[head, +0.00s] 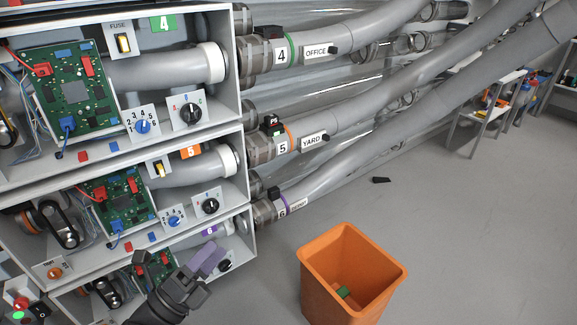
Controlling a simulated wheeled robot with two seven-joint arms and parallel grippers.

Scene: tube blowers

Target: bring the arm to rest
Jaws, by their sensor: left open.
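My left gripper (178,258) is at the lower left, in front of the lowest blower bay, labelled 6 (209,230). Its dark fingers are spread apart, and I see nothing clearly held between them. A purple-grey piece shows at its right side; I cannot tell whether it is part of the gripper. The gripper and arm hide part of the lowest bay, including some of its circuit board (150,270) and controls. Whether the fingers touch the bay is unclear. My right gripper is not in view.
An orange bin (318,285) with a small green block (343,292) inside stands on the floor to the right. Bays 4 (164,23) and 5 (190,151) are stacked above, with grey pipes (370,115) running right.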

